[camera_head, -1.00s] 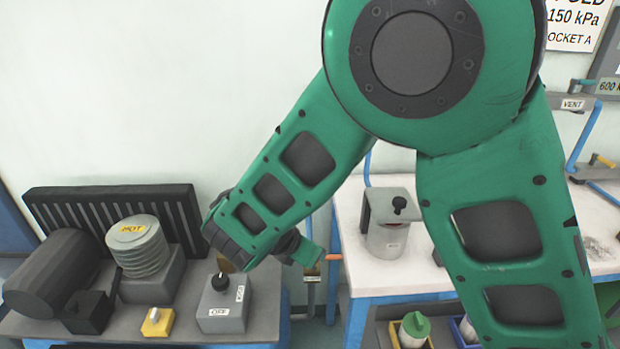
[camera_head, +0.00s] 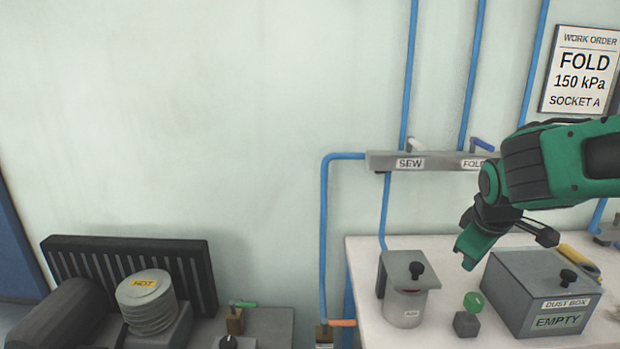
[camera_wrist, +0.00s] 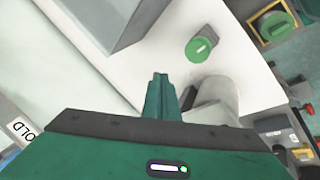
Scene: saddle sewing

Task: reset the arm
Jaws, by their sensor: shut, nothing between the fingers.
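My gripper (camera_head: 466,256) is shut and empty. It points down and to the left above the white table, between the grey lidded canister (camera_head: 405,303) and the grey dust box (camera_head: 520,290). My green arm (camera_head: 575,160) reaches in from the right edge of the head view. In the wrist view, my gripper's fingertips (camera_wrist: 160,80) are together over the white tabletop (camera_wrist: 150,48). A green round knob (camera_wrist: 203,46) shows ahead of them, clear of the fingers.
The green knob sits by a small grey block (camera_head: 466,324) on the table. Valve pipes and a bar labelled SEW (camera_head: 385,161) run along the wall behind. At lower left stand a stack of grey discs (camera_head: 148,310) and a black ribbed panel (camera_head: 195,262). The wall's middle is clear.

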